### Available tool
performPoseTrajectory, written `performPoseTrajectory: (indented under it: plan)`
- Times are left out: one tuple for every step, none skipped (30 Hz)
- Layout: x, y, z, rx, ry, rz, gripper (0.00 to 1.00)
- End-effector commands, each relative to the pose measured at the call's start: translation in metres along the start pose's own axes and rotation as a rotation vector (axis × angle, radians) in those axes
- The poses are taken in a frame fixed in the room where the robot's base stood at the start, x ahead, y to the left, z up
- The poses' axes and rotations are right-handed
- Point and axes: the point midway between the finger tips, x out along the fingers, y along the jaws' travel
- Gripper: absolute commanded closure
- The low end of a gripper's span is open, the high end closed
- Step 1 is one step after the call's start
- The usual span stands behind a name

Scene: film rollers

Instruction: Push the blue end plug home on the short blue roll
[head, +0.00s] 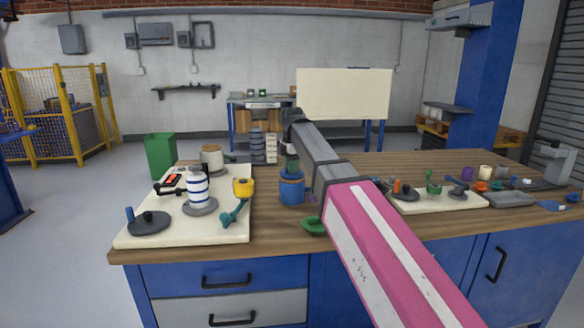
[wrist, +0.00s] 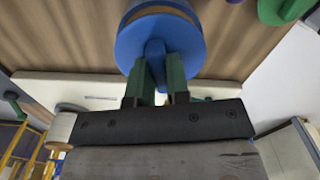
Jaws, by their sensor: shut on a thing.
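The blue end plug (wrist: 185,45) is a round disc with a raised grip bar in the wrist view. My gripper (wrist: 157,75) is shut on that bar with its green fingers. The short blue roll (head: 291,191) stands upright on the wooden bench in the head view, with my gripper (head: 292,164) right above it. The plug lies over the roll's top end. A tan edge shows beyond the plug in the wrist view. Whether the plug is fully seated or a gap is left, I cannot tell.
A green dish (head: 313,225) lies before the blue roll. Another board (head: 440,201) with small parts is at right.

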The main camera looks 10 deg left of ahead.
Motion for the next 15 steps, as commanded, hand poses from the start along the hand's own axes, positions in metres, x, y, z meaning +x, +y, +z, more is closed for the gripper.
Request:
performPoseTrajectory:
  plan:
    - [0.0003, 0.0, 0.0, 0.0, 0.0, 0.0, 1.0]
    - [0.0005, 0.0, 0.0, 0.0, 0.0, 0.0, 1.0]
    - [0.0008, 0.0, 0.0, 0.0, 0.0, 0.0, 1.0]
    - [0.001, 0.0, 0.0, 0.0, 0.0, 0.0, 1.0]
    - [0.0013, 0.0, 0.0, 0.0, 0.0, 0.0, 1.0]
    - [0.0017, 0.0, 0.0, 0.0, 0.0, 0.0, 1.0]
    - [0.0021, 0.0, 0.0, 0.0, 0.0, 0.0, 1.0]
    - [0.0024, 0.0, 0.0, 0.0, 0.0, 0.0, 1.0]
    - [0.0029, 0.0, 0.0, 0.0, 0.0, 0.0, 1.0]
    - [0.0032, -0.0001, 0.0, 0.0, 0.0, 0.0, 1.0]
    - [0.0035, 0.0, 0.0, 0.0, 0.0, 0.0, 1.0]
    - [0.0039, 0.0, 0.0, 0.0, 0.0, 0.0, 1.0]
    - [0.0043, 0.0, 0.0, 0.0, 0.0, 0.0, 1.0]
    - [0.0045, 0.0, 0.0, 0.0, 0.0, 0.0, 1.0]
    - [0.0049, 0.0, 0.0, 0.0, 0.0, 0.0, 1.0]
